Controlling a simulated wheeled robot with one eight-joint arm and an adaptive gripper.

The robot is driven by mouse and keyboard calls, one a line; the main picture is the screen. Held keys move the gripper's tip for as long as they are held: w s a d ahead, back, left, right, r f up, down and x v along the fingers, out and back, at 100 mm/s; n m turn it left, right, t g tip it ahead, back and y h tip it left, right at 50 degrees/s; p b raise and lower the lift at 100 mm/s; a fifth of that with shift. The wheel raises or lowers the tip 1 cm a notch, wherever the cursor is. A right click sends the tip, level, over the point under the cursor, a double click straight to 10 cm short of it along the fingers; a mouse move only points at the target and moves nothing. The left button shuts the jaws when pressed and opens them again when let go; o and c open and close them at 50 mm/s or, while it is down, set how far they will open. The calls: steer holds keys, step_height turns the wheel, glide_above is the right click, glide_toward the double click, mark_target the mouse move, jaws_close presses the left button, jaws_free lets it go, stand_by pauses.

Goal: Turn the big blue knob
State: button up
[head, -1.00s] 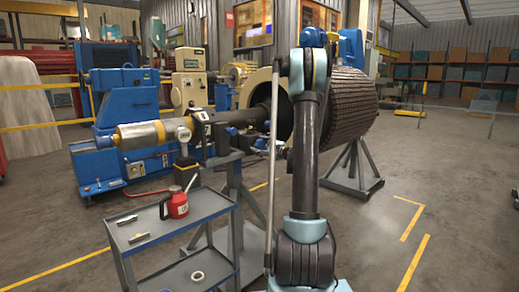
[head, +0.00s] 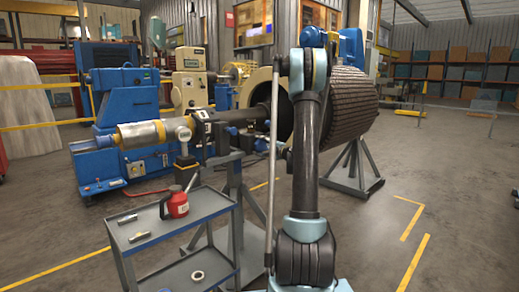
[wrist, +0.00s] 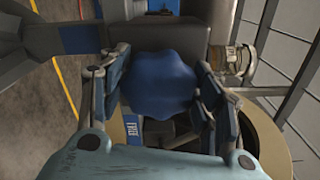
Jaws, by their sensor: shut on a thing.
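The big blue knob (wrist: 158,84) sits between my gripper's two fingers in the wrist view, with its lobed rim showing. My gripper (wrist: 160,100) is shut on it, with a finger pad against each side. In the head view my arm hides much of the knob area, and the gripper is hard to make out there. A blue part (head: 233,131) shows on the dark shaft left of my arm, and I cannot tell if it is this knob.
A grey cart (head: 185,222) with a red oil can (head: 177,204) and small tools stands at front left. A large ribbed rotor (head: 345,105) rests on a grey stand (head: 352,170) behind my arm. A blue machine (head: 125,125) is at left. Floor at right is clear.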

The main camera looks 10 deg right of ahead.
steer(key=shift+s+a+f+n, duration=0.1)
steer(key=shift+n, duration=0.2)
steer(key=o, duration=0.9)
steer(key=shift+o, duration=0.8)
steer(key=v, duration=1.2)
